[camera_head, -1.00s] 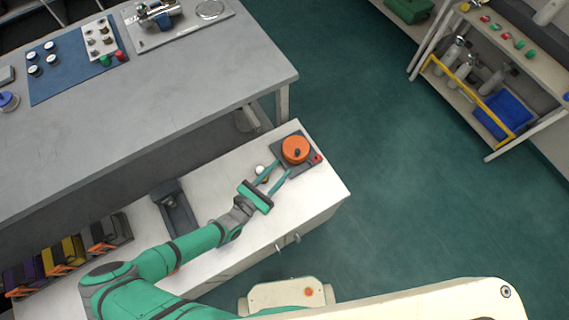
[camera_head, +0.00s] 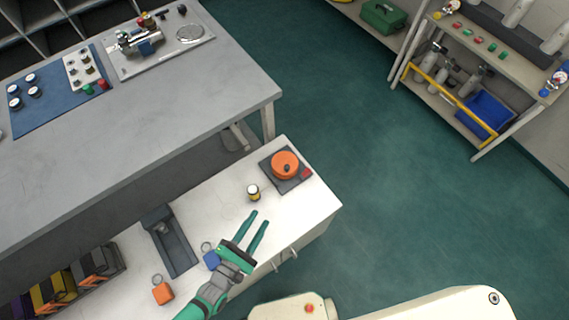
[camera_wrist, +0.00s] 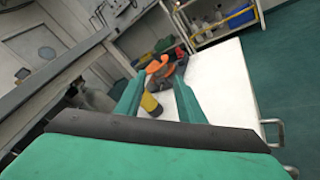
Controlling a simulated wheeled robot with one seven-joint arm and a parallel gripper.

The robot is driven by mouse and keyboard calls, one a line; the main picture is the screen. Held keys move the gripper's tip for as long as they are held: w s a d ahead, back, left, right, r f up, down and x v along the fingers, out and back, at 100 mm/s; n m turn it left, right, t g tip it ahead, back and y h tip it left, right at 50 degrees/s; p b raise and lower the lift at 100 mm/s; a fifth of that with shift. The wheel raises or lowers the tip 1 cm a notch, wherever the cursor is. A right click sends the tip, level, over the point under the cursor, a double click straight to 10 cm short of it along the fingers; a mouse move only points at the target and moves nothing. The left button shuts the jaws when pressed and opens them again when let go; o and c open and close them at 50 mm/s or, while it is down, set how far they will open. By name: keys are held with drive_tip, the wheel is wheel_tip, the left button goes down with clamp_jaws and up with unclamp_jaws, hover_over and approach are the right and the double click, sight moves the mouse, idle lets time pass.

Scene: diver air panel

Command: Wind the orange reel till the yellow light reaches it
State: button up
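The orange reel (camera_head: 285,163) sits on a dark square base on the low white cabinet. It has a dark knob on top and a red part at the base's right corner. It also shows in the wrist view (camera_wrist: 158,66), partly behind the fingertips. A small cylinder (camera_head: 253,192) with a white top and yellow side stands left of the base; its yellow body shows in the wrist view (camera_wrist: 151,104). I cannot tell a lit yellow light. My gripper (camera_head: 260,217) is open and empty, apart from the reel, below it in the head view; its fingers also show in the wrist view (camera_wrist: 157,76).
On the white cabinet top (camera_head: 305,215) are a dark holder (camera_head: 170,240), a blue tag (camera_head: 211,260) and an orange tag (camera_head: 162,293). A grey workbench (camera_head: 150,130) stands behind. A shelf (camera_head: 470,110) with cylinders stands far right; green floor is clear between.

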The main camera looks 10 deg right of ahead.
drive_tip(key=s+r+m+t+y, duration=0.1)
drive_tip(key=s+r+m+y, duration=0.3)
drive_tip(key=s+m, duration=0.5)
drive_tip(key=s+r, duration=0.2)
drive_tip(key=s, duration=0.2)
drive_tip(key=shift+d+r+m+t, duration=0.2)
drive_tip(key=shift+d+m+t, duration=0.15)
drive_tip(key=shift+m+t, duration=0.05)
drive_tip(key=r+m+y, duration=0.1)
drive_tip(key=s+d+r+m+y, duration=0.1)
drive_tip(key=r+m, duration=0.1)
drive_tip(key=s+d+r+m+y, duration=0.1)
drive_tip(key=r+m, duration=0.1)
drive_tip(key=shift+r+t+y, duration=0.25)
drive_tip(key=shift+t+y, duration=0.05)
drive_tip(key=shift+y, duration=0.1)
drive_tip(key=shift+c, duration=0.5)
drive_tip(key=r+m+y, duration=0.2)
drive_tip(key=r, duration=0.1)
drive_tip(key=r+m+y, duration=0.1)
drive_tip(key=r+m, duration=0.1)
drive_tip(key=shift+w+d+r, duration=0.15)
drive_tip(key=shift+w, duration=0.1)
